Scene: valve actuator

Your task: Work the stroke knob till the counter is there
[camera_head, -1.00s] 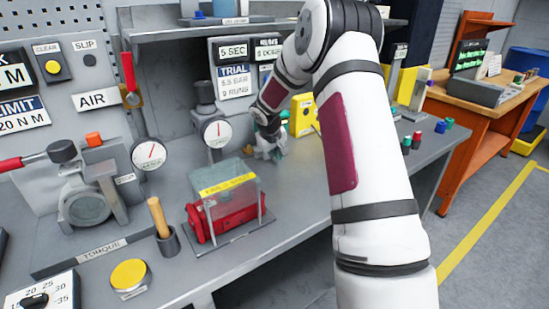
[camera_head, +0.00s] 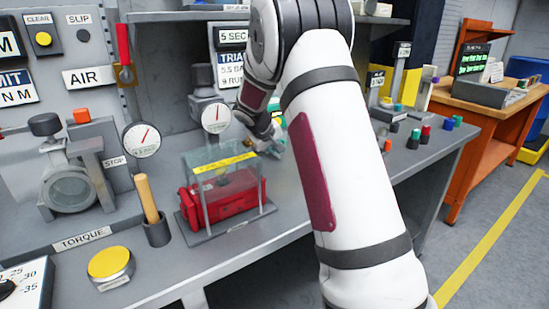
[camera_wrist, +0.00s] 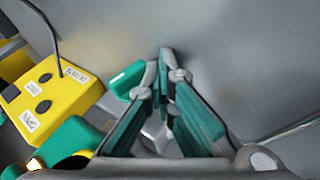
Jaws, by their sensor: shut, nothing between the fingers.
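My gripper (camera_head: 268,141) is beyond the bench's middle, right of a round gauge on a grey stand (camera_head: 216,117). In the wrist view my gripper (camera_wrist: 160,76) has its teal fingers closed together with nothing held. A yellow box (camera_wrist: 58,92) with two dark round controls and small white labels lies to its left there, apart from the fingers. I cannot tell whether either control is the stroke knob, and I cannot make out a counter. A red actuator (camera_head: 222,200) sits under a clear cover with a yellow label, in front of my gripper.
A wooden-handled tool (camera_head: 148,200) stands in a cup. A yellow round button (camera_head: 110,263) is at the bench's front, and a valve-like device (camera_head: 70,185) is at left. Several small coloured parts are on the right of the bench. My arm covers the bench's middle.

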